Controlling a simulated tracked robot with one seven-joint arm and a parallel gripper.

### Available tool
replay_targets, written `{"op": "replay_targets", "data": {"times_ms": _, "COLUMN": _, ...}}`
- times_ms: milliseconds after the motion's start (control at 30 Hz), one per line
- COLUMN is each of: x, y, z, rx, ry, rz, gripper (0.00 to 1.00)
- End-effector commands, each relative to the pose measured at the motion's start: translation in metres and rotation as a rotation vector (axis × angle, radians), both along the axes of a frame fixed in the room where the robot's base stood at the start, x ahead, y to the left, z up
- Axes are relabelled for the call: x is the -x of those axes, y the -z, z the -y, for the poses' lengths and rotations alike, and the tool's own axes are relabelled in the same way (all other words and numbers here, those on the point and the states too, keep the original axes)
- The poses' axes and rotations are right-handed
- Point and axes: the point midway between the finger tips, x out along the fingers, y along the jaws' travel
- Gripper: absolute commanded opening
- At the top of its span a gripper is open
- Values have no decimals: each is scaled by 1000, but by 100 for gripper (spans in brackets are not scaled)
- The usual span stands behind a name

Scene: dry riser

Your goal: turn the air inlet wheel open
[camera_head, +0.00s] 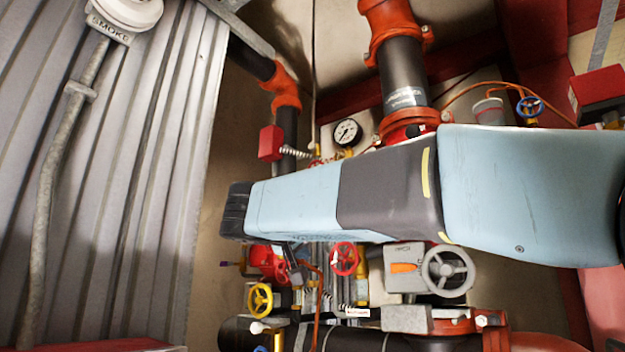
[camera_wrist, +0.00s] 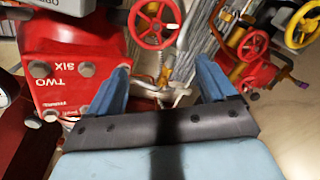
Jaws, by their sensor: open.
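Several handwheels show, and I see no label telling which is the air inlet wheel. A red wheel (camera_head: 343,258) is just below my arm in the head view. A red wheel (camera_wrist: 155,23) also stands upper middle in the wrist view, beyond my fingertips. A yellow wheel (camera_head: 260,300) sits lower left of it; a yellow wheel (camera_wrist: 305,24) shows top right in the wrist view. A smaller red wheel (camera_wrist: 253,45) is beside that one. My gripper (camera_wrist: 163,75) is open, its two blue fingers apart with no wheel between them. My fingers cannot be made out in the head view.
A grey handwheel (camera_head: 447,272) on a gearbox is at lower right, and a blue wheel (camera_head: 528,107) at upper right. A pressure gauge (camera_head: 347,133) is above my arm. A red block (camera_wrist: 68,70) is close left of my fingers. Corrugated panelling (camera_head: 120,190) stands left.

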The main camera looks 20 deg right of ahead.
Motion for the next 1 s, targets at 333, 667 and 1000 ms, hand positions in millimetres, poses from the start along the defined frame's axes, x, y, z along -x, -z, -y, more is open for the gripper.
{"op": "replay_targets", "data": {"times_ms": 333, "x": -10, "y": -116, "z": -59, "rx": 93, "ry": -10, "rz": 424, "gripper": 84}}
{"op": "replay_targets", "data": {"times_ms": 667, "x": -14, "y": -142, "z": -65, "rx": 104, "ry": -17, "rz": 523, "gripper": 84}}
{"op": "replay_targets", "data": {"times_ms": 1000, "x": -47, "y": -163, "z": -25, "rx": 104, "ry": -16, "rz": 521, "gripper": 84}}
